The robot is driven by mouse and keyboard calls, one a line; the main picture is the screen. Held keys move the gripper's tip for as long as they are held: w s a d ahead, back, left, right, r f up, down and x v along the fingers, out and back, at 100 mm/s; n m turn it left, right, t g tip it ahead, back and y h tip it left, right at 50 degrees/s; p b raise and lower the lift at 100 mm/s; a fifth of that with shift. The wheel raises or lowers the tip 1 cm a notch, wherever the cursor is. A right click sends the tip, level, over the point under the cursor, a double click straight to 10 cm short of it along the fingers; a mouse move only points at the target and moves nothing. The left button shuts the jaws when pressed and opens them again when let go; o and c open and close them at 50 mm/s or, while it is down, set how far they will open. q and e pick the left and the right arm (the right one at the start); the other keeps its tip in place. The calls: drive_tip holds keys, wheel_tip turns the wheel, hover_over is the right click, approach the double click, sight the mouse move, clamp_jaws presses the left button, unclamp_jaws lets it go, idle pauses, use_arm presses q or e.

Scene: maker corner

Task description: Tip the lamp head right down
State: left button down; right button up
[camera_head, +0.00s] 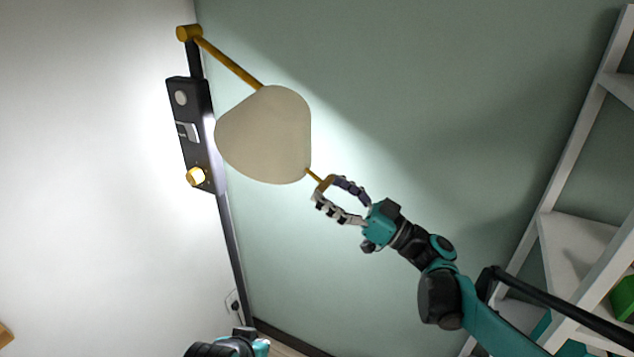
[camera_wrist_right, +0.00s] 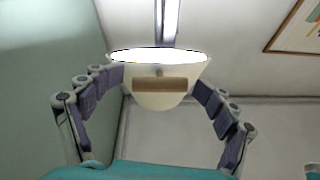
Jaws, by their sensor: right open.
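The lamp head (camera_head: 265,135) is a cream shade on a gold arm (camera_head: 230,63) from a dark post; it hangs tilted. A thin gold stem runs from its lower right edge to a short handle bar (camera_head: 325,183). My right gripper (camera_head: 323,188) is open, its fingertips around or just beside the bar. In the right wrist view the brown bar (camera_wrist_right: 160,86) lies between the spread fingers, with the shade (camera_wrist_right: 160,103) and its bright opening behind it. No clear grip on the bar shows.
White shelves (camera_head: 580,245) stand at the right. The green wall behind is bare. A wall socket (camera_head: 234,303) is low down.

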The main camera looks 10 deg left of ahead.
drive_tip(key=v, duration=0.9)
drive_tip(key=shift+s+d, duration=0.1)
drive_tip(key=s+f+m+h+b, duration=0.3)
drive_tip(key=s+f+h+b, duration=0.15)
drive_tip(key=f, duration=0.65)
drive_tip(key=s+f+m+h+b, duration=0.4)
drive_tip(key=s+f+h, duration=0.15)
drive_tip(key=f, duration=0.55)
drive_tip(key=s+d+f+m+h+b, duration=0.2)
drive_tip(key=s+d+f+h+b, duration=0.1)
drive_tip(key=d+f, duration=0.5)
drive_tip(key=s+d+f+m+h+b, duration=0.3)
drive_tip(key=s+d+f+h, duration=0.2)
drive_tip(key=d+f+h, duration=0.3)
drive_tip(key=shift+d+t+b, duration=0.3)
drive_tip(key=shift+d+t, duration=0.1)
drive_tip(key=shift+f, duration=0.15)
